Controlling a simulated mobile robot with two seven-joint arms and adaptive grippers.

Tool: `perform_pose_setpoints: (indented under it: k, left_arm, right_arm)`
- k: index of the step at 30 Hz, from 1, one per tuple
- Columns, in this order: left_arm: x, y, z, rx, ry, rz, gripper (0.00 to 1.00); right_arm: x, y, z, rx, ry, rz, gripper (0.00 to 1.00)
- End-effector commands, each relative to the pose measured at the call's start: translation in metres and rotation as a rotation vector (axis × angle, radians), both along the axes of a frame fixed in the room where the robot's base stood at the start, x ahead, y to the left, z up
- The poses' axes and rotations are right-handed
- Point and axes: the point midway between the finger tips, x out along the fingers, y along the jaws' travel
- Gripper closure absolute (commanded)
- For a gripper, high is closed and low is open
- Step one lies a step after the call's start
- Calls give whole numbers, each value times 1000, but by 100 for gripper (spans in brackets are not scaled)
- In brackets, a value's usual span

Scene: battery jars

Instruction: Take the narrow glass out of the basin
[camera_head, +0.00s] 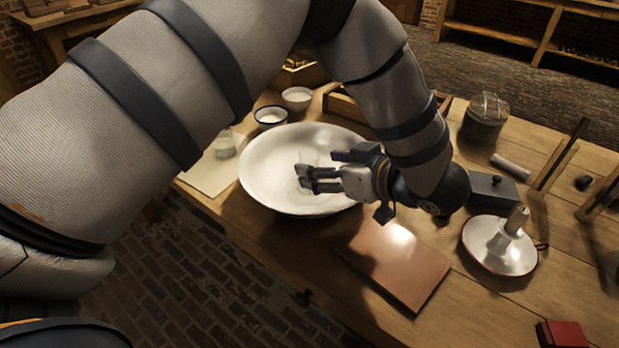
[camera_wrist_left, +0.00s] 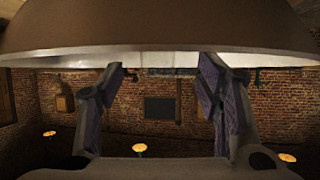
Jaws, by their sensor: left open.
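The white basin (camera_head: 262,184) stands on the wooden table, wide and shallow. My left gripper (camera_head: 304,178) reaches in from the right side over the basin, its fingers pointing left and spread apart. In the left wrist view the two fingers (camera_wrist_left: 166,85) are open, and the basin's rim and wall (camera_wrist_left: 150,38) run across the top. Faint outlines show in the basin near the fingertips, but I cannot clearly make out the narrow glass or tell whether it is between the fingers. A clear glass (camera_head: 225,146) stands outside the basin, at its left. My right gripper is not in view.
Two small bowls (camera_head: 297,98) (camera_head: 270,116) stand behind the basin. A brown flat slab (camera_head: 395,265) lies in front of my wrist.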

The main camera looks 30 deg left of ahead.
Motion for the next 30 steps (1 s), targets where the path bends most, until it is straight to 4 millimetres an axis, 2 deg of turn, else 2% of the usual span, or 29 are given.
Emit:
perform_pose_setpoints:
  k: [5, 11, 19, 27, 30]
  left_arm:
    - [10, 29, -13, 0, -2, 3, 41]
    - [11, 31, -15, 0, 0, 1, 41]
    - [11, 31, -15, 0, 0, 1, 100]
    - [11, 31, -15, 0, -1, 2, 100]
    - [12, 31, -6, 0, -2, 1, 100]
  right_arm:
    - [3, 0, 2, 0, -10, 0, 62]
    - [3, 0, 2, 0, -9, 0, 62]
    - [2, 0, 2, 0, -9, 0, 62]
    - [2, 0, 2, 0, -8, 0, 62]
    - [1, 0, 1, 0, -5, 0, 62]
